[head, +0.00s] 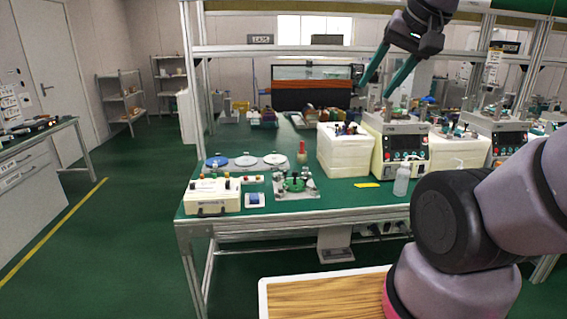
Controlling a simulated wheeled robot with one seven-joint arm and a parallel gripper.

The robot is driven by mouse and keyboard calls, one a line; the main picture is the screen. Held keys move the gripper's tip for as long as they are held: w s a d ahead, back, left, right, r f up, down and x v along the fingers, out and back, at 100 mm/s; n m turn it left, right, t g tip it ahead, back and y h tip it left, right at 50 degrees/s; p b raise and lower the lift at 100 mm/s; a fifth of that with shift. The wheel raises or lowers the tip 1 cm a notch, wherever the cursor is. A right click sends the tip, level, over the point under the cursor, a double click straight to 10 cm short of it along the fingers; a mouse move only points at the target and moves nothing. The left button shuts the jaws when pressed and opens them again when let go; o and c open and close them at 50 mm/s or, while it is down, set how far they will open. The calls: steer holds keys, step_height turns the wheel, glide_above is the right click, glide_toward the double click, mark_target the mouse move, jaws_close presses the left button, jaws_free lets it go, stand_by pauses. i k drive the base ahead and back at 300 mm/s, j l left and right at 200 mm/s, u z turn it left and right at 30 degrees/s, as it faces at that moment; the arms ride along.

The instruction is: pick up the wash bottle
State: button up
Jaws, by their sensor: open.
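A small translucent wash bottle (402,181) with a white top and thin spout stands upright near the front edge of the green-topped bench, in front of a control unit. My gripper (375,90) is high in the upper right of the head view, above the bench, with its two teal fingers pointing down and to the left. The fingers are apart with nothing between them. In the picture the gripper is well above the bottle and not touching it. My arm links cover the area right of the bottle.
A control unit (397,146) with a red display and a white box (345,150) stand behind the bottle. A yellow tag (366,185) lies to its left. A fixture plate (296,187) and a cream case (212,198) stand further left. An upright frame post (525,75) rises at right.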

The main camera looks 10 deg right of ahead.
mark_target(403, 175)
steer(key=z, duration=0.9)
